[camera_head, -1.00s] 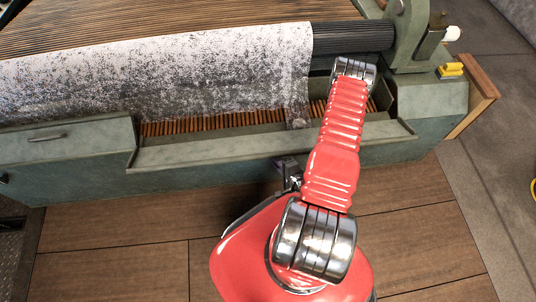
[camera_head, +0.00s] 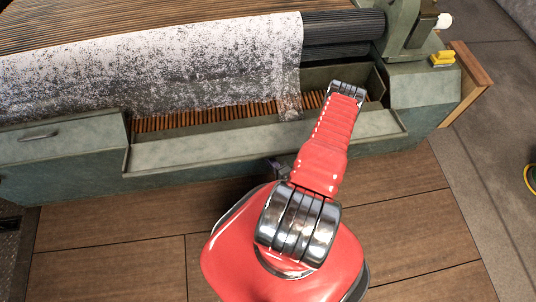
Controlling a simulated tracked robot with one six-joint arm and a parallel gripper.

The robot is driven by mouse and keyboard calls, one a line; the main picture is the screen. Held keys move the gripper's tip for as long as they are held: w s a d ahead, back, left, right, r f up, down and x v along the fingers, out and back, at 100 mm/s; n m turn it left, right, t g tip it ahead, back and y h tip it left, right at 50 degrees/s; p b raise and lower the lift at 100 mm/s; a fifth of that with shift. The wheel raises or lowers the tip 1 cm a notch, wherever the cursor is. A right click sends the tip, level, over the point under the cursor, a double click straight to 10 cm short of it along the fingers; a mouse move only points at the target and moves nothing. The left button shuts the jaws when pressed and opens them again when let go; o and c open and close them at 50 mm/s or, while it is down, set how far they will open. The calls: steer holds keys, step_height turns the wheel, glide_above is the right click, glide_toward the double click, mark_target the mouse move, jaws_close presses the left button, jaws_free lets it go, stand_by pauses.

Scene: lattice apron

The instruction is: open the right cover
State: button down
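The long green right cover (camera_head: 215,152) stands folded outward along the machine's front. Behind it, the trough with its brown wooden slats (camera_head: 180,120) lies exposed. The left cover (camera_head: 70,140) is shut and has a bar handle (camera_head: 38,136). My red arm rises in front of the right cover and hides part of it and of the trough. A small dark part beside my arm may belong to my gripper, but the fingers are hidden and I cannot tell their state.
A speckled sheet (camera_head: 170,65) hangs from the dark roller (camera_head: 345,25) into the trough. At the right are a green end block (camera_head: 425,90), a yellow piece (camera_head: 442,59) and a wooden board (camera_head: 468,78). The plank floor (camera_head: 110,235) in front is clear.

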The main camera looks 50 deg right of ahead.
steer(key=shift+a, duration=0.35)
steer(key=c, duration=2.3)
jaws_free()
steer(key=o, duration=0.5)
steer(key=shift+d, duration=0.15)
steer(key=shift+d+r, duration=0.1)
steer(key=shift+d+r, duration=0.1)
steer(key=shift+r, duration=4.85)
